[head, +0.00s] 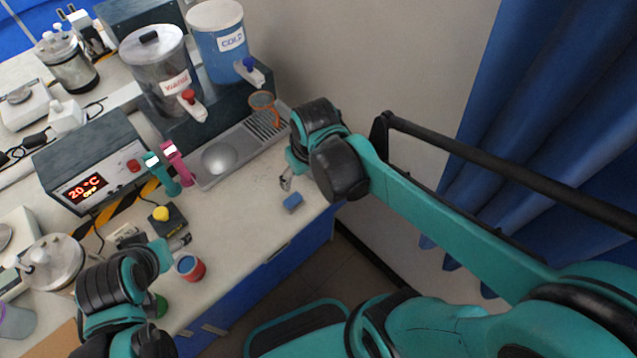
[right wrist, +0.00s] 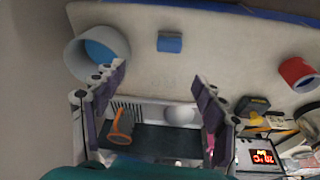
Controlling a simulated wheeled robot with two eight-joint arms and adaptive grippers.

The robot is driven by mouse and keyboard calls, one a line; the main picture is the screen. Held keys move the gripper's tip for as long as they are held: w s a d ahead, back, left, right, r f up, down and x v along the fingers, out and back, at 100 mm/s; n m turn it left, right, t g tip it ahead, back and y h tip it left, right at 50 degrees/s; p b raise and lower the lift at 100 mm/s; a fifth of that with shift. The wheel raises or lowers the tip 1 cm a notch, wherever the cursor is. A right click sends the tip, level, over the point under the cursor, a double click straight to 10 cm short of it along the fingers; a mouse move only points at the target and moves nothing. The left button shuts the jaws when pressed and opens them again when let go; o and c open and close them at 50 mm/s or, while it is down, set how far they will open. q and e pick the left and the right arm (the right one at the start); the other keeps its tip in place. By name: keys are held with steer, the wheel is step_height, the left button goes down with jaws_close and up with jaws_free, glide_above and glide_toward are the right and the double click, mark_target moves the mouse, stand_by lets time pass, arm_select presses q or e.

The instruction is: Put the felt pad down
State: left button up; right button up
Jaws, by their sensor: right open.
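The felt pad is a small blue block (head: 292,202) lying on the pale bench top near its front edge. It also shows in the right wrist view (right wrist: 169,42), beyond the fingertips, with bare bench around it. My right gripper (head: 286,181) is just behind the pad in the head view, partly hidden by its own wrist. In the right wrist view, my right gripper (right wrist: 158,78) has its two fingers wide apart with nothing between them, clear of the pad. My left gripper (head: 181,243) is at the lower left, near a red cup; its fingers are too small to read.
The red cup (head: 189,267) with blue inside stands left of the pad. A grey-white cup (right wrist: 104,50) with blue inside stands close to the right gripper's finger. Behind are a drip tray (head: 222,160), an orange-rimmed strainer (head: 263,101) and two dispensers. Bench between pad and red cup is clear.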

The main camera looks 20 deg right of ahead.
steer(key=s+d+r+m+t, duration=0.2)
steer(key=s+t, duration=0.2)
steer(key=s, duration=0.2)
steer(key=shift+d, duration=0.2)
steer(key=shift+r, duration=0.1)
stand_by(1.0)
